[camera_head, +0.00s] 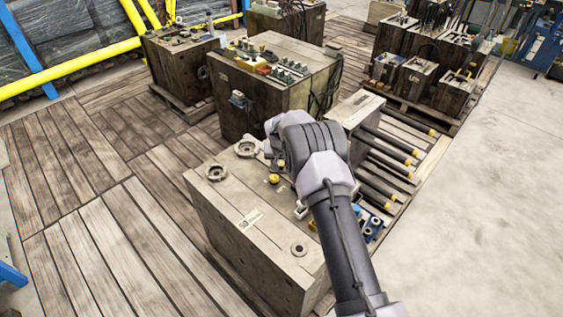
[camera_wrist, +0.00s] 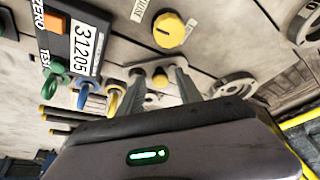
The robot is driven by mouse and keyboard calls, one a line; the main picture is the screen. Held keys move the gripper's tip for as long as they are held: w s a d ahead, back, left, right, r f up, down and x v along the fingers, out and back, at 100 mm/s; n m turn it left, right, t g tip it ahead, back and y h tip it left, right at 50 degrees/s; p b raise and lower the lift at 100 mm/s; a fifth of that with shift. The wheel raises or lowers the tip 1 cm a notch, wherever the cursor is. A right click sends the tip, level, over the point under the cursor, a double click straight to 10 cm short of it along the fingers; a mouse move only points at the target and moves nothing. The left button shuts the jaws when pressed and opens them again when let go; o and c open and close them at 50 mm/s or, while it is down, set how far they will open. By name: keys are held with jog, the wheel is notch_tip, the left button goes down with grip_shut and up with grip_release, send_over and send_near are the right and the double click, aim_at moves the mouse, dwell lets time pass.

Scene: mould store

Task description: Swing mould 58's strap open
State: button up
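The near mould (camera_head: 220,225) is a large pale block whose tag (camera_head: 250,219) looks like 58, though the digits are small. In the wrist view, a short grey metal plate (camera_wrist: 143,72), which may be the strap, lies flat on the mould's face with a small orange-yellow piece on it. My gripper (camera_wrist: 152,82) is open, its two fingers reaching towards the plate, one on each side of the orange-yellow piece. I cannot tell whether they touch it. In the head view my arm hides the fingers and the plate.
A yellow knob (camera_wrist: 170,30) and a black counter box (camera_wrist: 75,40) reading 31205 sit close by, with green, blue and yellow eyelets. Round ring fittings (camera_wrist: 233,86) lie to the right. Another mould (camera_head: 270,80) stands behind. Bare floor (camera_head: 480,220) lies at right.

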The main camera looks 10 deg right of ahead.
jog(key=shift+r, duration=0.25)
jog(key=p+v, duration=0.5)
jog(key=v, duration=1.2)
jog(key=shift+s, duration=0.1)
jog(key=shift+c, duration=0.4)
